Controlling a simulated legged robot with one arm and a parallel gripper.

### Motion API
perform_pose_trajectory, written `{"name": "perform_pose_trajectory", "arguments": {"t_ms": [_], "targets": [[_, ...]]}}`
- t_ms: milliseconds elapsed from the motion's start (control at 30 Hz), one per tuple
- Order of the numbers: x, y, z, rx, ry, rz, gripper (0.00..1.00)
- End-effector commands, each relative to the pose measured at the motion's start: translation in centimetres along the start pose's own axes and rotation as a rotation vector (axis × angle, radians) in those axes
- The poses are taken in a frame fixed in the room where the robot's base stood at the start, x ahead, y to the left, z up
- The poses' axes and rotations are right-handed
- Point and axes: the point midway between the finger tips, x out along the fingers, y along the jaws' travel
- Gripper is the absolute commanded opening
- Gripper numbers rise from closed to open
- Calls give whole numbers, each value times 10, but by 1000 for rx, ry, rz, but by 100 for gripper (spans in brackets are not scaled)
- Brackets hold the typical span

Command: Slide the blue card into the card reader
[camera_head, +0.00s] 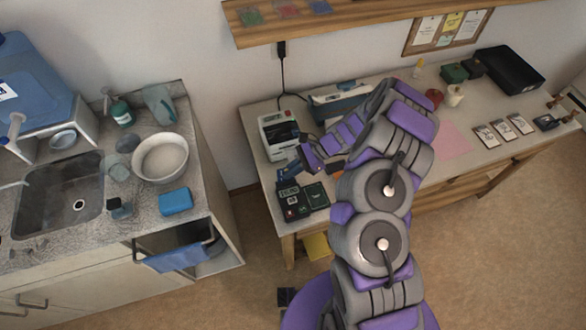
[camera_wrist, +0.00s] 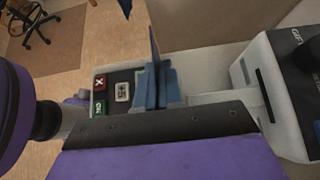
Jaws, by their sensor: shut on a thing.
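My gripper (camera_wrist: 156,88) is shut on a thin blue card (camera_wrist: 154,47), which stands up edge-on between the fingers in the wrist view. In the head view my gripper (camera_head: 287,170) is over the left end of the long table. A white machine with a dark slot (camera_wrist: 265,95) stands right of the fingers, apart from the card. It also shows in the head view (camera_head: 278,133). Which of the two is the card reader I cannot tell.
Dark boxes (camera_head: 293,201) lie at the table's front left edge. A wooden shelf (camera_head: 370,14) with green, red and blue items hangs above. A sink counter (camera_head: 95,235) stands left, across a floor gap. My arm hides the table's middle.

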Motion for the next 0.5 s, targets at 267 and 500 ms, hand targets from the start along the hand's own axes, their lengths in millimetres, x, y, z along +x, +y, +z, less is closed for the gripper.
{"name": "perform_pose_trajectory", "arguments": {"t_ms": [267, 500], "targets": [[-7, 1, -4, -1, -6, -4, 0], [-3, 1, -5, 0, -4, -3, 0]]}}
